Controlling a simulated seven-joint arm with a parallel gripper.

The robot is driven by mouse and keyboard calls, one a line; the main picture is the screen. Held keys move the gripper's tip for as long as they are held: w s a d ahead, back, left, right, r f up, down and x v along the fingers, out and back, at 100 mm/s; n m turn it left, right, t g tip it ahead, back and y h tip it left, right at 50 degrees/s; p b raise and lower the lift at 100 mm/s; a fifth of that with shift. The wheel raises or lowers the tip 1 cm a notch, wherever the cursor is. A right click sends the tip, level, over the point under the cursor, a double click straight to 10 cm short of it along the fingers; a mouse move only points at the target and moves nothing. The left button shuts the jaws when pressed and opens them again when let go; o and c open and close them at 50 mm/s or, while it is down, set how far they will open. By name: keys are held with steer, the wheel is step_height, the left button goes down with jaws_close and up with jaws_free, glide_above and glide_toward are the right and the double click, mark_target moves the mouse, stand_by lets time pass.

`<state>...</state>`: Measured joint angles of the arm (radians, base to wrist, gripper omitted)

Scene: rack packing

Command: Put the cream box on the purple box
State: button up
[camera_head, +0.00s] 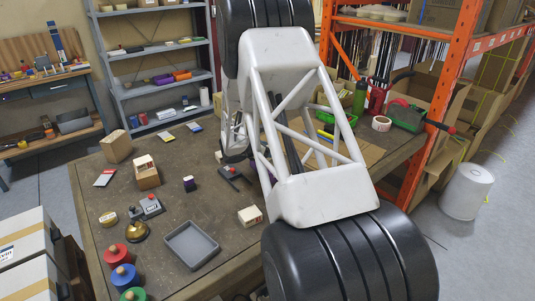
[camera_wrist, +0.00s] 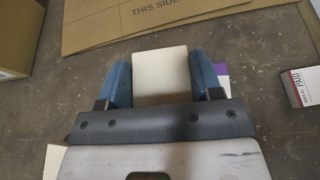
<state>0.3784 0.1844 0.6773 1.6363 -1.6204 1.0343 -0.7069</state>
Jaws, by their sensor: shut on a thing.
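In the wrist view my gripper (camera_wrist: 160,82) is shut on the cream box (camera_wrist: 161,70), with a blue finger on each side of it. A small part of the purple box (camera_wrist: 222,71) shows just right of the right finger; the finger and gripper hide the rest. I cannot tell whether the cream box touches it. In the head view my arm hides the gripper and the cream box, and a small purple patch (camera_head: 258,211) shows beside my arm.

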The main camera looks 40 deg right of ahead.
steer(key=shift+f, duration=0.9)
steer(key=shift+f, duration=0.2)
steer(key=o, duration=1)
steer(key=shift+c, duration=0.2)
steer(key=shift+r, duration=0.1)
steer(key=shift+r, duration=0.1)
steer(key=v, duration=1.2)
steer(key=shift+a, duration=0.1)
